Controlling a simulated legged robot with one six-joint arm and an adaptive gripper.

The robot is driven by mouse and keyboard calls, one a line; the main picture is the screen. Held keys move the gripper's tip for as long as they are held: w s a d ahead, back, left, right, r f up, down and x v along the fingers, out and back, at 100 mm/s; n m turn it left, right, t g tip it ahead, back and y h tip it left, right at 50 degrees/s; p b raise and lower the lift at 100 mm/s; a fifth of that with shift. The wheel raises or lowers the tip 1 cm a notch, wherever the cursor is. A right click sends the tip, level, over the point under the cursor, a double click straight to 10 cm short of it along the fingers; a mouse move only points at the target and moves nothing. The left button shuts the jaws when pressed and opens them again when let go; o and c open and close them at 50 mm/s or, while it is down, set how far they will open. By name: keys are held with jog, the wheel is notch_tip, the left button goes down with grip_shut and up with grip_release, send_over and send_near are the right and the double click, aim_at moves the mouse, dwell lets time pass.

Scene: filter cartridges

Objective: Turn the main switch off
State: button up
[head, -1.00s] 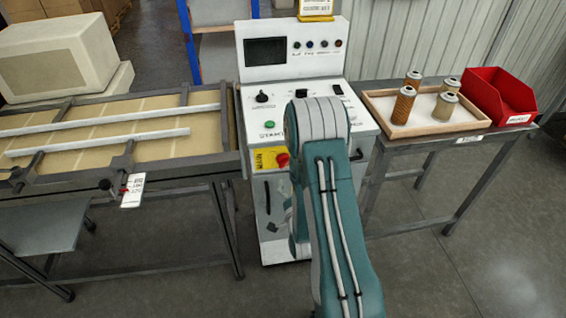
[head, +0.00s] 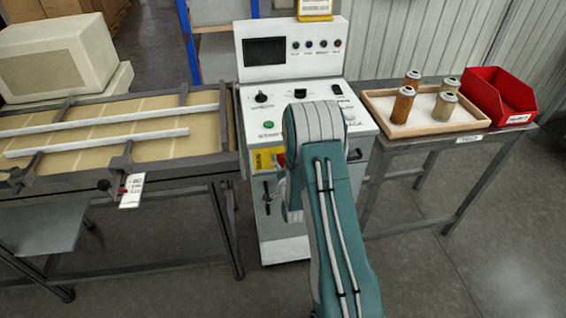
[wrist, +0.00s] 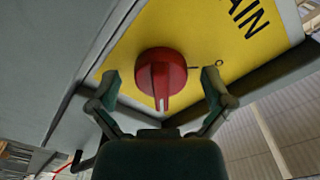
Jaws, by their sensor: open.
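The main switch is a red rotary knob (wrist: 161,78) on a yellow plate (wrist: 238,40) marked "AIN" in the wrist view. Its pale pointer line points down in that picture, and a small "O" mark sits to the knob's right. My gripper (wrist: 161,80) is open, with one dark finger on each side of the knob. Gaps show between both fingers and the knob; nothing is held. In the head view the yellow plate (head: 267,160) is on the front of the white control cabinet (head: 290,245), and my arm hides most of the knob.
The cabinet's sloped panel carries a green start button (head: 269,125) and a black selector (head: 261,97). A frame table (head: 120,190) stands close at left. At right, a table holds a wooden tray (head: 455,131) of filter cartridges and a red bin (head: 500,95).

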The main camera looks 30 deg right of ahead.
jog(key=c, duration=1.1)
jog(key=n, duration=0.4)
jog(key=shift+n, duration=0.3)
jog(key=n, duration=0.4)
jog(key=shift+n, duration=0.3)
jog(key=n, duration=0.4)
jog(key=shift+n, duration=2.4)
